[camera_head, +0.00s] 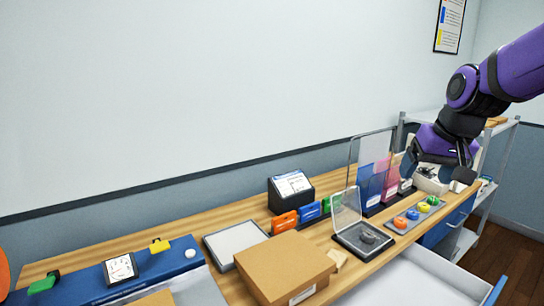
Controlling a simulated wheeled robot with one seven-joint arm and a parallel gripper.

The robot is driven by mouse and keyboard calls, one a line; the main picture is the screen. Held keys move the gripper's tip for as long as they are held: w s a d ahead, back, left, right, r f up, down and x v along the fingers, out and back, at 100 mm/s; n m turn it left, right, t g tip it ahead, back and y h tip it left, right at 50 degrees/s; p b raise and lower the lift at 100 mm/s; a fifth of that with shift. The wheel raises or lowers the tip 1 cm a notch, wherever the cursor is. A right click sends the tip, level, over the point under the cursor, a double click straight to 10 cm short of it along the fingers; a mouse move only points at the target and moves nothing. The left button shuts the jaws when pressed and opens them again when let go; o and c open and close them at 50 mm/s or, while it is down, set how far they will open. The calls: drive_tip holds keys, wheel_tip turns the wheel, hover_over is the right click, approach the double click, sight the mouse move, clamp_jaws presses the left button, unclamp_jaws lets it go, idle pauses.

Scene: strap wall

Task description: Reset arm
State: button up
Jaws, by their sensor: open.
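My purple arm reaches in from the right edge of the head view. My gripper (433,174) hangs at its end, above the right part of the wooden bench. Its dark fingers are apart and nothing shows between them. It is above and to the right of the row of coloured knobs, close to the white device (430,185) behind it. Whether the gripper touches that device cannot be told.
The wooden bench (205,198) carries a cardboard box (285,262), a clear-lidded case (362,238), coloured knobs (412,214), a blue gauge panel (85,290) and upright coloured panels (371,185). An open drawer (420,285) juts out in front. A shelf rack (500,150) stands right.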

drive_tip(key=s+r+n+t+h, duration=0.1)
drive_tip(key=s+r, duration=0.1)
drive_tip(key=s, duration=1.8)
drive_tip(key=shift+a, duration=0.35)
drive_tip(key=shift+s, duration=0.1)
